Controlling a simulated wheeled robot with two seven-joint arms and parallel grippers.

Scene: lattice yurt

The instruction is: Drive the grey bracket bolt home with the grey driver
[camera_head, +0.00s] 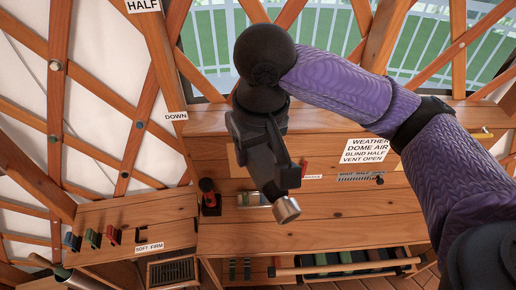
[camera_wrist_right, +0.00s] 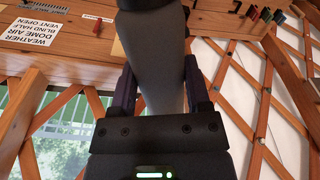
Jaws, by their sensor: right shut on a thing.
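My right gripper (camera_head: 279,180) hangs over the bench, shut on a grey tool that I take to be the grey driver (camera_head: 286,209). Its pale metallic cylinder end sticks out below the jaws. In the right wrist view, the grey body (camera_wrist_right: 160,65) passes between the two fingers (camera_wrist_right: 160,92). The rest of the tool is hidden by my gripper in the head view. I cannot pick out the grey bracket bolt. Several round bolt heads, one of them silver (camera_head: 55,65), show on the wall lattice. My left gripper is not in view.
The wooden bench (camera_head: 340,205) has a clear front right top. A red and black tool (camera_head: 208,197) stands at its left. A lower shelf (camera_head: 100,218) holds several coloured pieces. A wooden rail (camera_head: 340,267) runs below the bench. A labelled panel (camera_head: 368,150) stands behind.

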